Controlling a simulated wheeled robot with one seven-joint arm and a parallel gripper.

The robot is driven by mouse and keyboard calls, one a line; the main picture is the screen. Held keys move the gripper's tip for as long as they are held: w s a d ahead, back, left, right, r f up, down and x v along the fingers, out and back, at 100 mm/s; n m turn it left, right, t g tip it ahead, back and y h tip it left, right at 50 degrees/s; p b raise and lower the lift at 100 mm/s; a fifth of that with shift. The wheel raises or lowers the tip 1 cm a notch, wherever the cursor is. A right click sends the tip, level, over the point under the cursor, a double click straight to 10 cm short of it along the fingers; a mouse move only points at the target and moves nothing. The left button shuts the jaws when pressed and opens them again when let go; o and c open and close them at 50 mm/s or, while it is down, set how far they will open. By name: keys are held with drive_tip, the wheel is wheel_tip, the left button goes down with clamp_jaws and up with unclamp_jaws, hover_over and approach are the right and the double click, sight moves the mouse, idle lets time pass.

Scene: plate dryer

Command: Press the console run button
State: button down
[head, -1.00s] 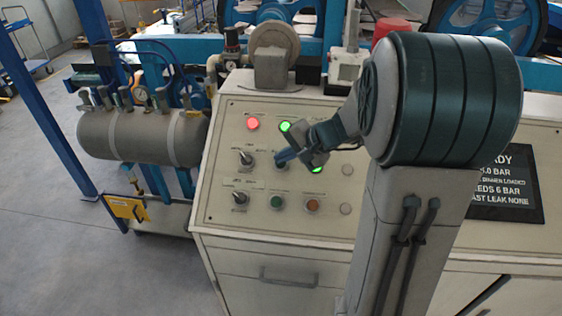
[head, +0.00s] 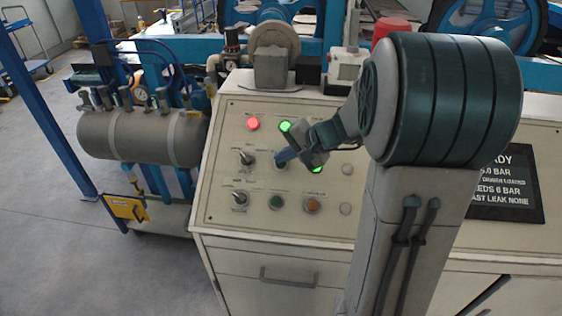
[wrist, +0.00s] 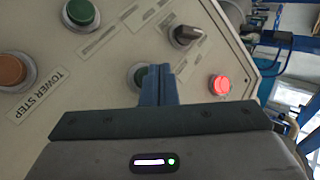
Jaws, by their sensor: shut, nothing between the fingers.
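The console panel (head: 218,180) is sloped and cream-coloured.
An orange button (head: 312,206) labelled TOWER STEP, a selector knob (head: 247,159), a lower knob (head: 240,199) and a lit red lamp (head: 253,123) surround the fingertips. Green lamps (head: 285,126) glow near my wrist. A dark status display (head: 505,190) is at right.

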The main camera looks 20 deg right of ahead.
drive_tip(key=shift+f, duration=0.15)
drive_tip(key=shift+w+d+f+b, duration=0.1)
drive_tip(key=shift+w+f+b, duration=0.15)
drive_tip(key=shift+b, duration=0.3)
drive_tip(key=shift+w+d+f+b, duration=0.1)
drive_tip(key=shift+f+b, duration=0.3)
drive_tip(key=shift+b, duration=0.15)
idle(0.3)
drive_tip(key=shift+r, duration=0.1)
drive_tip(key=shift+s+a+r+p, duration=0.2)
drive_tip(key=shift+s+r+p, duration=0.15)
drive_tip(key=shift+r, duration=0.35)
drive_tip(key=shift+s+a+r+p, duration=0.1)
drive_tip(key=shift+s+r+p, duration=0.15)
drive_tip(key=shift+r, duration=0.15)
drive_tip(key=shift+s+a+r+p, duration=0.1)
drive_tip(key=shift+r+p, duration=0.1)
drive_tip(key=shift+r, duration=0.2)
drive_tip(key=r, duration=0.1)
drive_tip(key=s+p, duration=0.1)
drive_tip(key=r, duration=0.1)
drive_tip(key=shift+s+a+r, duration=0.3)
drive_tip(key=shift+r, duration=0.05)
